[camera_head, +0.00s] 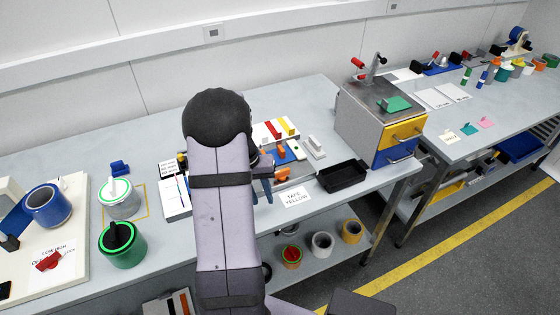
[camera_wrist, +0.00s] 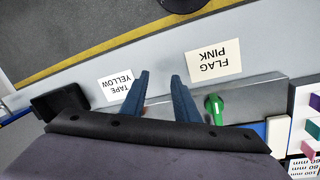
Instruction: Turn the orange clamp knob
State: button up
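An orange piece, probably the clamp knob (camera_head: 283,174), shows on the bench in the head view, just right of my gripper (camera_head: 263,192) and behind the yellow tape card. In the wrist view my gripper (camera_wrist: 160,82) is open, its two blue fingers apart with nothing visible between them. A sliver of reddish orange shows beside the left finger there; the rest is hidden. A green knob (camera_wrist: 213,106) stands on a grey metal bar (camera_wrist: 252,97), right of the right finger. I cannot tell whether a finger touches the orange piece.
A "TAPE YELLOW" card (camera_head: 295,197) lies near the bench front edge, a "FLAG PINK" card (camera_wrist: 214,60) beside it. A black tray (camera_head: 343,176) lies to the right. Another orange part (camera_head: 281,152) sits behind. A metal cabinet (camera_head: 362,118) stands farther right.

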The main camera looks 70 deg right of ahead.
aim_at(281, 171)
jog(key=d+r+m, duration=0.1)
jog(key=d, duration=0.1)
jog(key=w+d+r+m+h, duration=0.1)
jog(key=d+r, duration=0.1)
jog(key=d, duration=0.1)
jog(key=d+r+m+h, duration=0.1)
jog(key=d+r+m, duration=0.1)
jog(key=d, duration=0.1)
jog(key=shift+w, duration=0.4)
jog(key=m, duration=0.3)
jog(key=s+d+r+m, duration=0.1)
jog(key=m, duration=0.1)
jog(key=r+m+g, duration=0.1)
jog(key=m, duration=0.2)
jog(key=shift+s+d+r+m+h, duration=0.2)
jog(key=shift+d+m+h, duration=0.05)
jog(key=shift+m+h, duration=0.05)
jog(key=shift+p+x, duration=1.4)
jog(key=shift+x, duration=2.25)
grip_shut()
